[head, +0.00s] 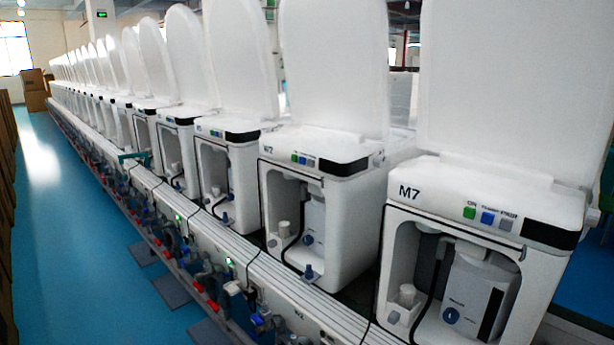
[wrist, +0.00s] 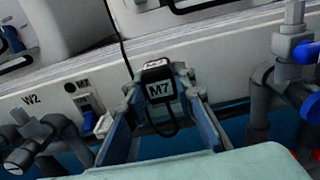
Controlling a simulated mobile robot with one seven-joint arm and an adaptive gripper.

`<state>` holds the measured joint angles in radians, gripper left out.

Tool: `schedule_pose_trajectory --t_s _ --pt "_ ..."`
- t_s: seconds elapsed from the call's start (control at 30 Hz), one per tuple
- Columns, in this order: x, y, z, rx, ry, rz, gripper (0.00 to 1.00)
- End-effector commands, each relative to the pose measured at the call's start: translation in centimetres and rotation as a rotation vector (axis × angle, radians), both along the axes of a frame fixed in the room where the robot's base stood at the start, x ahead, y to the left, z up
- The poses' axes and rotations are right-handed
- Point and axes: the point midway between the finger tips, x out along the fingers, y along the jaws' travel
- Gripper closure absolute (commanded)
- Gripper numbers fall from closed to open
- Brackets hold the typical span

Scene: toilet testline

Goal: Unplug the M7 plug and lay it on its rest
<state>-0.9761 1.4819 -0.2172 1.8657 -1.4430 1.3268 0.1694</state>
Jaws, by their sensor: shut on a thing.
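The M7 plug (wrist: 158,88) is a black block with a white M7 label, in the middle of the wrist view. My gripper (wrist: 160,92) is shut on it, one finger on each side. Its black cord (wrist: 120,45) runs up out of the picture, and a black loop hangs below the plug. I cannot make out the rest for certain. In the head view, the M7 toilet unit (head: 475,215) stands at the right.
The white rail (wrist: 50,90) crosses the wrist view, marked W2 at left. Grey pipes with a blue valve (wrist: 303,52) stand close on the right; more pipes (wrist: 45,130) are at lower left. In the head view, a blue floor (head: 75,230) lies open along the line.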

Motion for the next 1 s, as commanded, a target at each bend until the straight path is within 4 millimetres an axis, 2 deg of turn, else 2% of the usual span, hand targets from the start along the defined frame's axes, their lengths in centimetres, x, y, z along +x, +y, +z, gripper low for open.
schedule_pose_trajectory --t_s 1.0 --pt "3.4 -3.4 0.0 0.0 -0.001 -0.001 1.0"
